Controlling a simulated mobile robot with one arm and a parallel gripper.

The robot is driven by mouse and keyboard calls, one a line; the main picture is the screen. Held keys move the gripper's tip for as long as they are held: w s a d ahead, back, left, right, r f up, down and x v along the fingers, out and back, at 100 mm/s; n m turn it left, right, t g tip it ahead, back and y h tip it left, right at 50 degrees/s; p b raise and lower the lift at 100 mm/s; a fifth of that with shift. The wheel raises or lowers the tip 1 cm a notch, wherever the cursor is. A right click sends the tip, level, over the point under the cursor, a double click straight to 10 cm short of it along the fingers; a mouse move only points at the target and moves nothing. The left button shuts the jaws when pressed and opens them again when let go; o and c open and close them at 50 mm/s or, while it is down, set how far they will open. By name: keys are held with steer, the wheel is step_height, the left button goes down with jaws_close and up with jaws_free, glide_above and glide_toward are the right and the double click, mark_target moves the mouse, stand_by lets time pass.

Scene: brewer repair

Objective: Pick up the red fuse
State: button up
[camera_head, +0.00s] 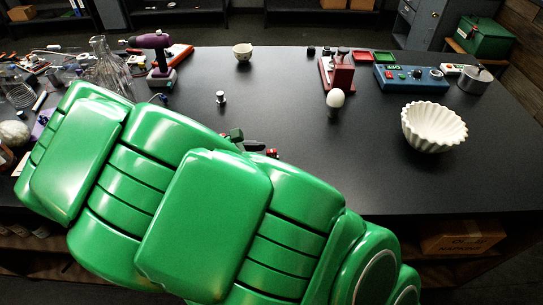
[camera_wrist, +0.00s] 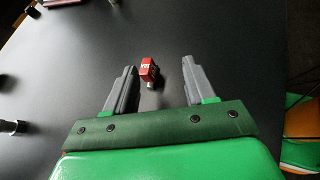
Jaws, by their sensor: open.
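The red fuse (camera_wrist: 148,70) lies on the black table in the wrist view, with white lettering on its face and a metal end pointing toward my gripper. My gripper (camera_wrist: 158,78) is open, and the fuse shows between its two grey fingers, nearer the left one, with nothing held. In the head view only a small red part of the fuse (camera_head: 272,153) shows past my green arm, next to the finger tips. My arm hides most of the gripper there. Whether the fingers are level with the fuse or above it I cannot tell.
On the black table (camera_head: 300,110) are a small metal cylinder (camera_head: 221,98), a white bulb (camera_head: 335,98), a fluted white bowl (camera_head: 434,127) and a blue control box (camera_head: 411,78). Glassware and a purple drill (camera_head: 152,45) crowd the left. The table around the fuse is clear.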

mark_target(272, 156)
steer(key=shift+w+a+f+n+t, duration=0.3)
steer(key=shift+a+f+n, duration=0.1)
steer(key=shift+n, duration=0.2)
steer(key=shift+w+a+f+n+t, duration=0.15)
steer(key=shift+a+f+n+t, duration=0.2)
steer(key=shift+n, duration=0.25)
steer(key=shift+w+r+x, duration=0.1)
steer(key=shift+r+x, duration=0.05)
steer(key=shift+x, duration=1.75)
steer(key=shift+w+r+x, duration=0.15)
steer(key=shift+x, duration=1.75)
steer(key=shift+c, duration=0.4)
jaws_close()
